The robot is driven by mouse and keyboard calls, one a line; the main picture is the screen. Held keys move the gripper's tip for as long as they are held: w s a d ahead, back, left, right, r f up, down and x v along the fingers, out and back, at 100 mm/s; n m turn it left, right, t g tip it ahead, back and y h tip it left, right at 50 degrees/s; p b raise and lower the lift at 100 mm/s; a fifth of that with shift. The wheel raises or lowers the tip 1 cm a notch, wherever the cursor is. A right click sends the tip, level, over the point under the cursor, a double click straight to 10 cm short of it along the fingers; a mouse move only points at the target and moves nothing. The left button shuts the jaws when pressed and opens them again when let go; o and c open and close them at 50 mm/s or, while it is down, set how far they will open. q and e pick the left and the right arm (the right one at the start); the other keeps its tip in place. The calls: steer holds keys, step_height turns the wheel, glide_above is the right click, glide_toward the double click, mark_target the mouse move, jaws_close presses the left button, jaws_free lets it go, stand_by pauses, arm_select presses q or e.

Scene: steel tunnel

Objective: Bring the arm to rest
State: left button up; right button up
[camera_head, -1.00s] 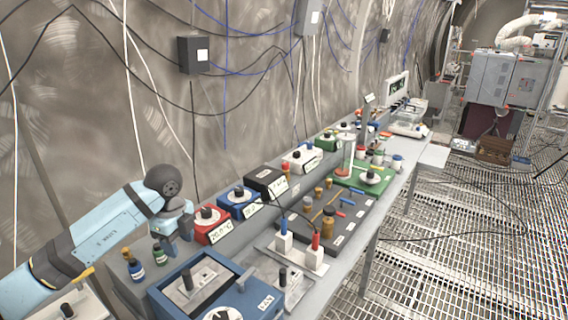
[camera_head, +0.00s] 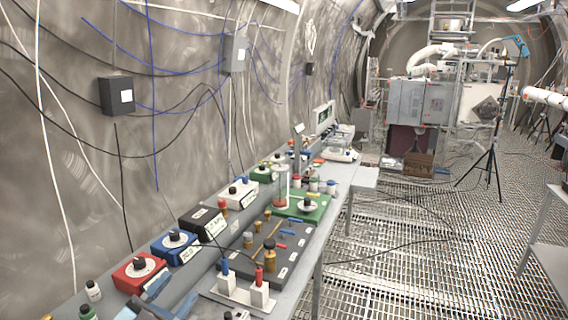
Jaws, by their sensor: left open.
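The tips of my left gripper (camera_head: 170,298) show at the bottom edge of the head view, just right of the red dial box (camera_head: 140,272) and over the near end of the bench. The jaws are apart, with nothing seen between them. The rest of my left arm is out of the picture. My right gripper is not in view.
Small bottles (camera_head: 93,291) stand at lower left. The grated floor (camera_head: 420,260) is open.

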arm_select(q)
steer(key=s+a+f+n+g+y, duration=0.3)
steer(key=s+a+f+n+y, duration=0.15)
steer(key=f+n+y, duration=0.2)
steer(key=s+a+f+n+g+y, duration=0.3)
steer(key=s+a+f+n+y, duration=0.15)
steer(key=f+y, duration=0.3)
steer(key=s+d+f+g+h, duration=0.1)
steer(key=s+f+g, duration=0.35)
steer(key=s, duration=0.35)
steer(key=s+d+f+g+h, duration=0.1)
steer(key=s+f+g, duration=0.35)
steer(key=s, duration=0.25)
steer(key=w+d+f+m+t+h+p, duration=0.1)
steer(key=w+d+f+t+h+p, duration=0.2)
steer(key=f, duration=0.6)
steer(key=w+d+t, duration=0.2)
steer(key=d+t, duration=0.1)
steer(key=shift+d+f+m+t, duration=0.15)
steer(key=shift+f+m+t, duration=0.25)
steer(key=shift+w, duration=0.15)
